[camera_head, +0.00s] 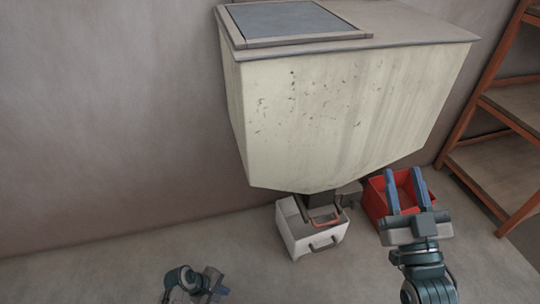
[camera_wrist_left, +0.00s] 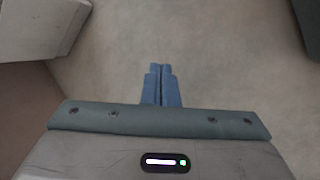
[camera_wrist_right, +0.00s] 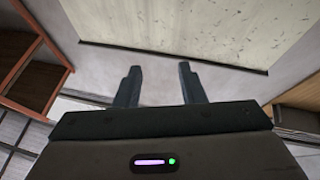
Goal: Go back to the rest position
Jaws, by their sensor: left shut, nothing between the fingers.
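My left gripper (camera_head: 214,283) is low at the bottom edge of the head view, left of the white box and apart from it. In the left wrist view its two blue fingers (camera_wrist_left: 160,75) are together with nothing between them, over bare floor. My right gripper (camera_head: 404,177) is raised at the right of the head view, fingers pointing up and spread. In the right wrist view the fingers (camera_wrist_right: 159,75) stand apart with nothing between them, and the hopper's pale wall shows beyond. In the head view the right gripper overlaps the red bin.
A large cream hopper (camera_head: 320,110) with a grey lid (camera_head: 285,20) fills the upper middle. A white box (camera_head: 312,238) with a handle stands under its spout, near a red-orange handle (camera_head: 325,222). A red bin (camera_head: 374,200) stands right. Orange shelving (camera_head: 495,160) is far right. Floor is clear left.

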